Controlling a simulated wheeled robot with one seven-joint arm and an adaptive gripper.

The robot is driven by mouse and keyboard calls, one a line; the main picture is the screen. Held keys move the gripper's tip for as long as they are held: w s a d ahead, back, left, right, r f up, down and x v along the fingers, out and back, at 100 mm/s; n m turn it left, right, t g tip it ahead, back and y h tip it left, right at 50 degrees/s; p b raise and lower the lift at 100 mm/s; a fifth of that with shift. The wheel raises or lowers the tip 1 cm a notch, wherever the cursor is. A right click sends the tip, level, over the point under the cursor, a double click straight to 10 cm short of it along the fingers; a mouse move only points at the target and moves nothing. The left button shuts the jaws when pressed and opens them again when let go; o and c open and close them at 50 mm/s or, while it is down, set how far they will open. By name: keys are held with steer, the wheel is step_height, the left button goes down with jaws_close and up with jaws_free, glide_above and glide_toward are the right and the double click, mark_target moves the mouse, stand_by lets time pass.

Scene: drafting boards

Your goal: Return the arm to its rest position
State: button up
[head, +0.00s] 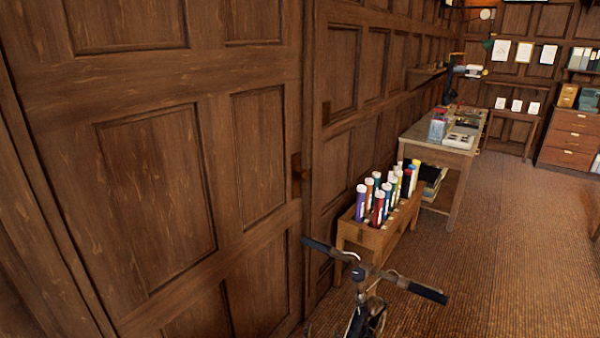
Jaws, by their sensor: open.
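Neither my arm nor my gripper shows in the head view. Whether the jaws hold anything cannot be seen from here.
A panelled wooden door (155,190) fills the left. Handlebars with dark grips (428,293) rise at bottom centre. Behind them stand a wooden rack (365,236) of colourful tubes and a worktable (425,143). A drawer cabinet (570,140) stands far right. Brown floor (510,245) is clear at right.

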steer(key=s+a+n+g+y, duration=0.2)
steer(key=s+a+g+y, duration=0.15)
steer(key=s+a, duration=0.25)
steer(key=s+d+r+n+g, duration=0.15)
steer(key=s+r+g, duration=0.35)
steer(key=s, duration=0.5)
steer(key=s+d+r+m+h, duration=0.1)
steer(key=s+d+r, duration=0.4)
steer(key=d+r, duration=0.3)
steer(key=s+d+r+t+h, duration=0.1)
steer(key=s+d+r, duration=0.5)
steer(key=d+r, duration=0.3)
step_height(320, 180, up, 2)
steer(key=shift+r+m, duration=0.15)
steer(key=shift+m, duration=0.2)
steer(key=shift+t, duration=0.25)
steer(key=shift+c, duration=0.4)
